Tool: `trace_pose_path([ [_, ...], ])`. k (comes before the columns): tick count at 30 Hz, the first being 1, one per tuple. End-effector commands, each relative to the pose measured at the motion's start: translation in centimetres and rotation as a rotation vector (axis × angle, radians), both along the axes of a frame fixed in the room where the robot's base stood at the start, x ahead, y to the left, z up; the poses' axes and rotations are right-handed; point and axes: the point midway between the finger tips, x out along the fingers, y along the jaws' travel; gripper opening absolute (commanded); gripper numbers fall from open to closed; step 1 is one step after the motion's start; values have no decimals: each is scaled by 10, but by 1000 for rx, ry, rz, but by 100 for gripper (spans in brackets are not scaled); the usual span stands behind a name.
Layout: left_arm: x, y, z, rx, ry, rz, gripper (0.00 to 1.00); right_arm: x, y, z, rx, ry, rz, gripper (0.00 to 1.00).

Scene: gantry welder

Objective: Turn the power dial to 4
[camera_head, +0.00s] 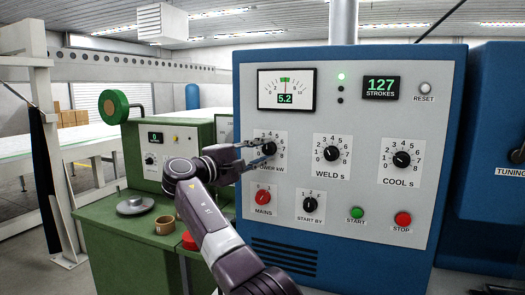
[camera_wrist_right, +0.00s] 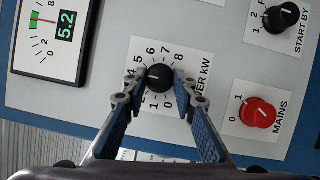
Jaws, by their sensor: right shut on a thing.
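The power dial (camera_head: 269,149) is a round black knob on a white scale plate on the grey panel. It also shows in the right wrist view (camera_wrist_right: 159,78), where its white pointer mark points at or close to the 4. My right gripper (camera_head: 263,154) is at the power dial in the head view. In the right wrist view its two fingertips (camera_wrist_right: 158,84) sit on opposite sides of the knob, shut on it. Part of the scale's lower edge and label is hidden by the fingers. My left gripper is not in view.
The mains switch (camera_head: 263,197) and the start-by dial (camera_head: 310,204) sit just below. The weld dial (camera_head: 332,154) and cool dial (camera_head: 401,159) are to the right. A meter (camera_head: 286,88) reading 5.2 is above. A green bench (camera_head: 130,250) stands at the left.

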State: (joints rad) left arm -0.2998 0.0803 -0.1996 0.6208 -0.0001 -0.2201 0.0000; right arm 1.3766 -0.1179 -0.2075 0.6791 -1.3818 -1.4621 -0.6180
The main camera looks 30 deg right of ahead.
Motion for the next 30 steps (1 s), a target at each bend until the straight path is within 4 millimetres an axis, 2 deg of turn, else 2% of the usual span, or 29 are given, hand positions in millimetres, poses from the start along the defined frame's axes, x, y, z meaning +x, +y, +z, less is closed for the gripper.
trace_pose_path([
  [13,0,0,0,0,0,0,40,0,0,-3,12,-3,-1,1],
  [14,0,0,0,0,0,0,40,0,0,-3,11,-2,-1,26],
  [18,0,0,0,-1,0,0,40,0,0,-3,10,-3,-1,42],
  [26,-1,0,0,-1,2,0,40,0,0,-1,8,-6,0,43],
  [30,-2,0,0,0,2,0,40,-2,8,-2,8,-5,1,43],
])
